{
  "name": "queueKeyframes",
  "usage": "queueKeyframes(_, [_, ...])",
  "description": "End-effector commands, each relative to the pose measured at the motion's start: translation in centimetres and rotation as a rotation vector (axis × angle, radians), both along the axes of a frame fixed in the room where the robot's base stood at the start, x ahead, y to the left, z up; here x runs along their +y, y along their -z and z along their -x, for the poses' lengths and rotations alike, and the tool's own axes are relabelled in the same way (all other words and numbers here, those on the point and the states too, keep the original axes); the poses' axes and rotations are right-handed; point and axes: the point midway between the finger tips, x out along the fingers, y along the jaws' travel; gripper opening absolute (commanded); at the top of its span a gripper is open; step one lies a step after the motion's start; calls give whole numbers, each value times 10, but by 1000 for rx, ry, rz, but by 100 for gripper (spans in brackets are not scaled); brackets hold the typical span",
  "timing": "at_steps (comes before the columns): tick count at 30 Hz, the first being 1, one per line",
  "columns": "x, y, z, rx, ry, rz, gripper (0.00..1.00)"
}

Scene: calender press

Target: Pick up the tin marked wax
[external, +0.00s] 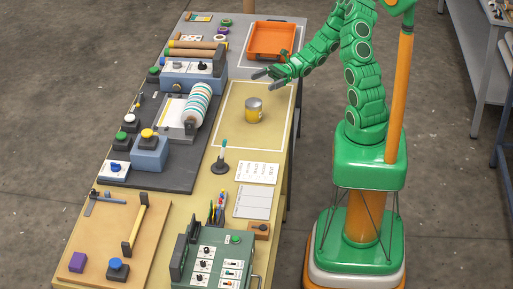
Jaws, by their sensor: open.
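A small tin (254,110) with a yellow band and a grey metal top stands upright on the tan part of the bench, inside a white outline. Any marking on it is too small to read. My gripper (262,74) is open and empty. It is beyond the tin in the picture, near the edge between the tan and grey areas, and apart from the tin. My green arm reaches in from the right side of the bench.
An orange tray (271,54) lies beyond my gripper. A striped roller (197,102) and button boxes stand left of the tin. A dark stand (220,167) and paper sheets (257,172) lie nearer. The tan area around the tin is clear.

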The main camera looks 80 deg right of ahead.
Motion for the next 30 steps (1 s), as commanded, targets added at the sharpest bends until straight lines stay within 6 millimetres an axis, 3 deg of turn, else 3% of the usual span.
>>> queueKeyframes(9, [1, 60, 0, 5, -1, -5, 100])
queueKeyframes(15, [1, 89, 0, 3, -1, -4, 100])
queueKeyframes(21, [0, 101, 0, 1, 0, -1, 100])
queueKeyframes(30, [13, 102, -11, 0, -2, 0, 100])
